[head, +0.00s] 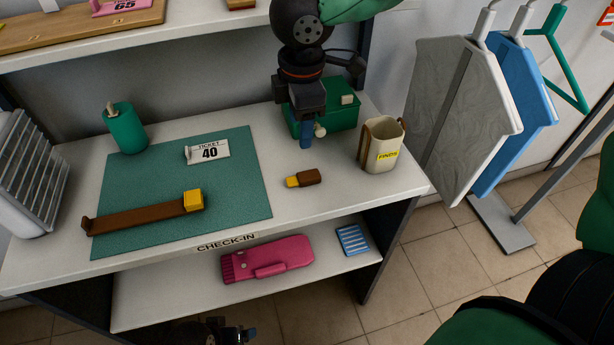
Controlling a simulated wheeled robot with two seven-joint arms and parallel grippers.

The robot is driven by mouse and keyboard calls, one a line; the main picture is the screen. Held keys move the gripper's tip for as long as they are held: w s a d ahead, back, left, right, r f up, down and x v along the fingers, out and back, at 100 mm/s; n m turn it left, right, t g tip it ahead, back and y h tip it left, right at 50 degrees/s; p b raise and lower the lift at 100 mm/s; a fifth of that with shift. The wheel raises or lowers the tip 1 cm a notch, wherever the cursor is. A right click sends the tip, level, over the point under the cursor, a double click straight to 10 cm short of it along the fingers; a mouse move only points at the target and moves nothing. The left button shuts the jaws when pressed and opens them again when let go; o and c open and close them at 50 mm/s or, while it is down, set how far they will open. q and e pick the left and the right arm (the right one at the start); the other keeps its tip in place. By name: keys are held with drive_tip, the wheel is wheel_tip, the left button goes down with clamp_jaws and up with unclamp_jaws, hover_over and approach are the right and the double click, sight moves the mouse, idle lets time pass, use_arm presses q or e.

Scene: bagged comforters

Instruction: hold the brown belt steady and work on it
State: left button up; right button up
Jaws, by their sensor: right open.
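The brown belt (140,214) lies on the green mat (230,178) at the left of the counter. It has a yellow block (193,200) at its right end and a small raised tip at its left end. My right gripper (306,138) points down in front of the green box (345,117), well right of the belt and apart from it. It is open and I see nothing held in it. My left gripper (235,334) is only partly in view at the bottom edge, below the counter; its jaws are not clear.
A small brown-and-yellow piece (303,178) and a cream FINDS cup (381,145) stand right of the mat. A ticket 40 sign (207,151) and green cylinder (125,128) are at the back. A pink item (268,260) lies on the lower shelf.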

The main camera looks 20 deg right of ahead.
drive_tip(key=d+f, duration=0.1)
drive_tip(key=d, duration=0.1)
hover_over(307, 175)
drive_tip(key=shift+g, duration=0.3)
drive_tip(key=f, duration=0.7)
drive_tip(key=shift+s+d, duration=0.2)
drive_tip(key=shift+d, duration=0.15)
drive_tip(key=shift+w+a+f, duration=0.15)
drive_tip(key=shift+a+f, duration=0.1)
drive_tip(key=shift+f, duration=0.6)
drive_tip(key=shift+w+a+f, duration=0.1)
drive_tip(key=shift+a+f, duration=0.1)
drive_tip(key=shift+f, duration=0.6)
drive_tip(key=shift+d+f, duration=0.1)
drive_tip(key=shift+f, duration=0.95)
drive_tip(key=c, duration=1)
